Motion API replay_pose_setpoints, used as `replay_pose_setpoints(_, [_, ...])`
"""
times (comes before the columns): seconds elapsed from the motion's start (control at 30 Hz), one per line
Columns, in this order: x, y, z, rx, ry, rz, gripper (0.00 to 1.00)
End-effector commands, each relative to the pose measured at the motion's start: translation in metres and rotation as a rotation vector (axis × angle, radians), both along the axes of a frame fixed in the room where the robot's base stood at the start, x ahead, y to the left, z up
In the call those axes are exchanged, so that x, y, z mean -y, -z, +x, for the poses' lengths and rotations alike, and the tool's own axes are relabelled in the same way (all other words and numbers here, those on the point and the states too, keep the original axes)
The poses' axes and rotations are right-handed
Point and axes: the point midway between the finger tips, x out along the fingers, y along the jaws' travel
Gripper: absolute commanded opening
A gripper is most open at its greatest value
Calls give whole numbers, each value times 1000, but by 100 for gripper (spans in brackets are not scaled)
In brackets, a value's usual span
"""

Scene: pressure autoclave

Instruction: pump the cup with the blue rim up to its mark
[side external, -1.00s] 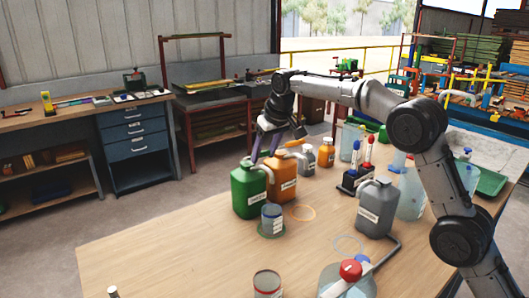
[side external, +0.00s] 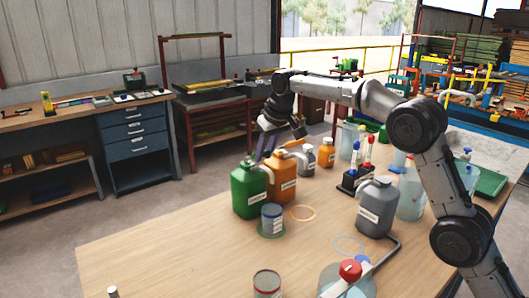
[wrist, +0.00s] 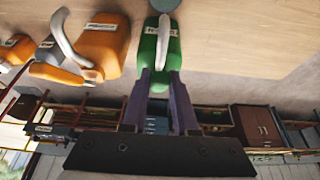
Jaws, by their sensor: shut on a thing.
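A grey cup (side external: 272,219) with a bluish rim stands on a green ring just in front of the green jug (side external: 246,192). A pale curved spout (side external: 262,170) runs from the jug's top toward the cup. My gripper (side external: 264,157) is over the back of the green jug, with its fingers pointing down. In the wrist view, my gripper (wrist: 161,76) is shut on the top of the green jug (wrist: 150,60), one finger on each side. The gripped part is mostly hidden between the fingers. The cup's mark and fill level cannot be made out.
An orange jug (side external: 282,182) stands close beside the green one, with smaller grey and orange bottles behind. A grey jug (side external: 376,208) stands to the right. Another can (side external: 267,284) with a reddish rim is near the front. The table's left front (side external: 170,250) is clear.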

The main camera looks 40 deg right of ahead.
Motion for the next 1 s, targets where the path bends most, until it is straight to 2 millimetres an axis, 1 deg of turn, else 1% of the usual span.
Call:
replay_pose_setpoints(0.73, [-1,0,0,2,0,1,0])
replay_pose_setpoints(1.0, [0,6,-4,80,1,0,0])
